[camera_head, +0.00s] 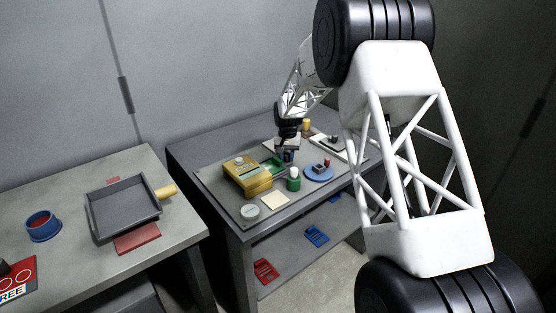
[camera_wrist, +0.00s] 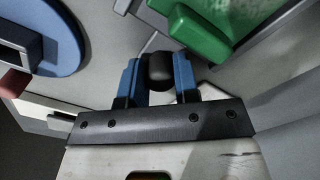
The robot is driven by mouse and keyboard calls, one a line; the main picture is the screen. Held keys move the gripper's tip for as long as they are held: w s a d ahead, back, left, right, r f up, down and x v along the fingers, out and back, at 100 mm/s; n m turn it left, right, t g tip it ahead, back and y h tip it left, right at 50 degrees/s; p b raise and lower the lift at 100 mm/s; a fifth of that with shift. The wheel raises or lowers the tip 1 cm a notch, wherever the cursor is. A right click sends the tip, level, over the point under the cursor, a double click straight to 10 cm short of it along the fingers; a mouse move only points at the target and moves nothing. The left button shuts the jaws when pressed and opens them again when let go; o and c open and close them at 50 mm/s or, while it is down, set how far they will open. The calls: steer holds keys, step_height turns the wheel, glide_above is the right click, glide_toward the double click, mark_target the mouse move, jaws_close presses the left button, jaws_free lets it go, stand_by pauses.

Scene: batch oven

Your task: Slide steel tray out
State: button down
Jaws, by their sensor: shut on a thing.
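A yellow box-shaped oven (camera_head: 250,181) stands on the grey board of the middle table. Green and grey parts show at its right side, too small to tell apart. My gripper (camera_head: 287,155) is right of the oven, low over the board. In the wrist view my gripper's blue fingers (camera_wrist: 158,75) are shut on a black rounded knob (camera_wrist: 158,66). A green block (camera_wrist: 200,36) lies just beyond the fingers. I cannot tell whether the knob belongs to the steel tray, and no steel tray is clearly visible at the oven.
A blue round plate (camera_head: 318,173) and a green-and-white jar (camera_head: 293,180) stand close to my gripper. On the left table are a dark square tray (camera_head: 107,219) with a yellow handle and a blue bowl (camera_head: 43,231). Red and blue pieces lie on the lower shelf.

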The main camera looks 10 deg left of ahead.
steer(key=w+d, duration=0.4)
steer(key=shift+w+d+r, duration=0.1)
steer(key=shift+w+d, duration=0.05)
steer(key=shift+w, duration=0.1)
steer(key=c, duration=1.1)
jaws_free()
steer(key=shift+d, duration=0.1)
steer(key=shift+c, duration=0.2)
step_height(320, 180, up, 8)
